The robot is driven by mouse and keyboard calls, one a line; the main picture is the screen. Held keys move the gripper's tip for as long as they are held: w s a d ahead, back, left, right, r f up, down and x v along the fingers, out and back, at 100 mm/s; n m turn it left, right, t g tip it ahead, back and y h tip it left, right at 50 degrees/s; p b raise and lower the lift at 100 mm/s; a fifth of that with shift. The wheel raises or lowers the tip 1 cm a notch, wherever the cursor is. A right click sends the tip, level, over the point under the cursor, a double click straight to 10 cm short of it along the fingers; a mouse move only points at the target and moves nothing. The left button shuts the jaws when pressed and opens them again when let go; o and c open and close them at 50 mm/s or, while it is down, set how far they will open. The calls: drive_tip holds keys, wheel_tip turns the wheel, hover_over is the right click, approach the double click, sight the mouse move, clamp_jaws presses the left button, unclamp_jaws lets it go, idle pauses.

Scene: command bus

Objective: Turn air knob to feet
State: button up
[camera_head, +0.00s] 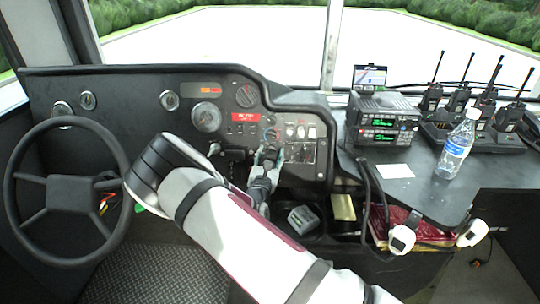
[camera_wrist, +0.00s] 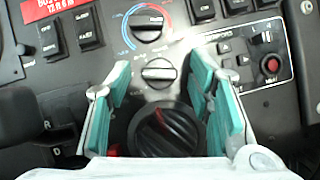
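A column of three knobs is on the dashboard panel in the wrist view. The top knob (camera_wrist: 147,22) has a blue-to-red arc around it. The small middle knob (camera_wrist: 159,73) has a silver grip bar lying roughly level. The large black lower knob (camera_wrist: 168,130) has a red pointer mark tilted to the upper left. I cannot read which one is the air knob. My gripper (camera_wrist: 160,68) is open, with its teal fingers on either side of the middle and lower knobs and no visible grip. In the head view my gripper (camera_head: 269,153) is at the panel and hides the lower knobs.
A steering wheel (camera_head: 68,190) stands left of my arm. Rocker switches (camera_wrist: 72,38) and a red-button socket panel (camera_wrist: 262,62) flank the knobs. A radio unit (camera_head: 382,118), a water bottle (camera_head: 456,148) and several handheld radios (camera_head: 483,105) are on the right console.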

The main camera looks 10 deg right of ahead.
drive_tip(key=v, duration=1.2)
